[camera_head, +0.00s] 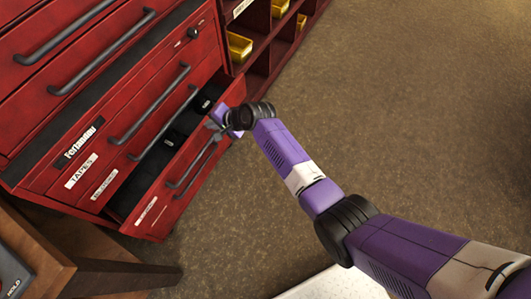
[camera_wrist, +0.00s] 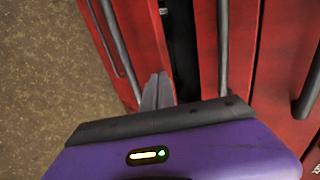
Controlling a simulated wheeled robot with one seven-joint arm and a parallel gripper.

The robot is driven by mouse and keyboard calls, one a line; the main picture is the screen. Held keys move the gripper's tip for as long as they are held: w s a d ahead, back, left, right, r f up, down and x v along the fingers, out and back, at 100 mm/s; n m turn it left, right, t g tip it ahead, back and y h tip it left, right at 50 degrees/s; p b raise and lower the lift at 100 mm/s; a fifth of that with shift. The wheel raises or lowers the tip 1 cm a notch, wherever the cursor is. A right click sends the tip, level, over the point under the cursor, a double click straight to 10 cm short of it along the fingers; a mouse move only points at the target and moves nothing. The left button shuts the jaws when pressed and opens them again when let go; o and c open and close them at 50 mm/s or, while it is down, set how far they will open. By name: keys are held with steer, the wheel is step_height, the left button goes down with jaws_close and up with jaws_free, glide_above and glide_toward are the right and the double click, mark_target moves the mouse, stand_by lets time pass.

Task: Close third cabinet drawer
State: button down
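The red cabinet (camera_head: 125,100) stands at the left of the head view. Its lowest visible drawer (camera_head: 165,200) is pulled out, with a grey bar handle on its front and a dark interior (camera_head: 150,165) holding small black items. The drawers above it look closed. My gripper (camera_head: 213,126) is at the right end of the open drawer's front. In the wrist view the two grey fingers (camera_wrist: 157,90) lie close together and look shut, beside the red drawer front (camera_wrist: 143,45) and the dark gap behind it. I cannot tell whether they touch the front.
A red shelf unit (camera_head: 262,45) with yellow bins (camera_head: 239,46) stands right of the cabinet. A wooden bench (camera_head: 85,255) is at the lower left, close to the open drawer. The brown floor (camera_head: 420,110) to the right is clear.

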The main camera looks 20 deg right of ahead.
steer(key=w+a+b, duration=0.2)
steer(key=w+a, duration=0.1)
steer(key=w, duration=0.2)
steer(key=shift+a+b, duration=0.3)
steer(key=shift+b, duration=0.1)
steer(key=s+d+p, duration=0.1)
steer(key=s, duration=0.1)
steer(key=s+d+r+p, duration=0.1)
steer(key=s+d, duration=0.1)
steer(key=shift+r, duration=0.1)
steer(key=p+v, duration=0.1)
steer(key=v, duration=0.7)
steer(key=shift+s+p, duration=0.25)
steer(key=shift+p, duration=0.15)
